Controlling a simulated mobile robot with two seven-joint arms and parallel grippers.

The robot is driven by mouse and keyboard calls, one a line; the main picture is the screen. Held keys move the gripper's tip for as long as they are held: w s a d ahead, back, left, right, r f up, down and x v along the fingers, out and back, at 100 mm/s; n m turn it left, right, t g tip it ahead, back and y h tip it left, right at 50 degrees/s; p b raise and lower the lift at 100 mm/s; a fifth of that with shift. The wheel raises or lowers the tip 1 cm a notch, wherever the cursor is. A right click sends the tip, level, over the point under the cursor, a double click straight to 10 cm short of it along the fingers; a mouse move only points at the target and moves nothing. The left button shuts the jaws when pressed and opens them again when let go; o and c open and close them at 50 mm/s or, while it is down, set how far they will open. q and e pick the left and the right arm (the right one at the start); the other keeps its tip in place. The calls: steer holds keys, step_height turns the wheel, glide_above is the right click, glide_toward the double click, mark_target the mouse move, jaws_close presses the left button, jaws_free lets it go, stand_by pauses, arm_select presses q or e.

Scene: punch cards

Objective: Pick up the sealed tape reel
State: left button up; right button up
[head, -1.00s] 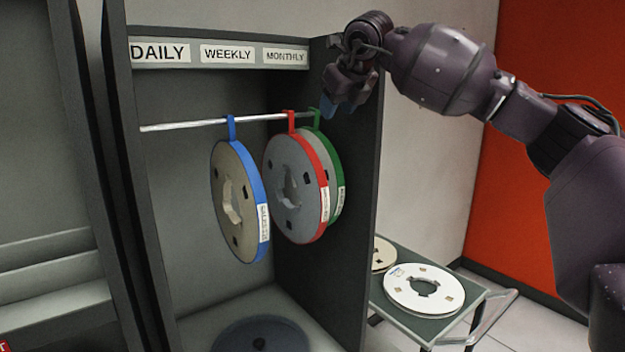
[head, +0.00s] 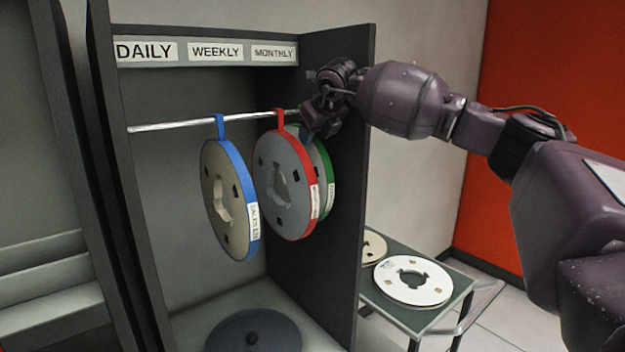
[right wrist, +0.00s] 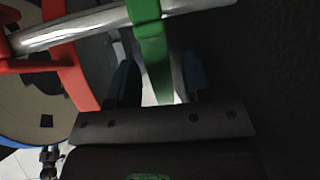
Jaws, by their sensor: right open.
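Three tape reels with coloured bands hang by hooks from a metal rod (head: 165,126) in the cabinet: a blue-banded reel (head: 211,180), a red-banded reel (head: 270,180) and, behind it, a green-banded reel (head: 325,180). The green one is mostly hidden in the head view. My right gripper (head: 308,132) is at the rod's right end, at the green reel's hook. In the right wrist view, the open fingers (right wrist: 157,85) stand on either side of the green hook (right wrist: 152,50), with gaps beside it. The red hook (right wrist: 62,65) is left of the fingers. My left gripper is not in view.
The cabinet's right wall (head: 340,200) stands close to my right gripper. DAILY, WEEKLY and MONTHLY labels (head: 215,52) run above the rod. A dark round reel or disc (head: 255,335) lies on the cabinet floor. A cart (head: 400,318) outside holds a white reel (head: 440,285) and a beige one (head: 373,246).

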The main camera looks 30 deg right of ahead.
steer(key=shift+w+f, duration=0.25)
steer(key=shift+f, duration=0.05)
jaws_close()
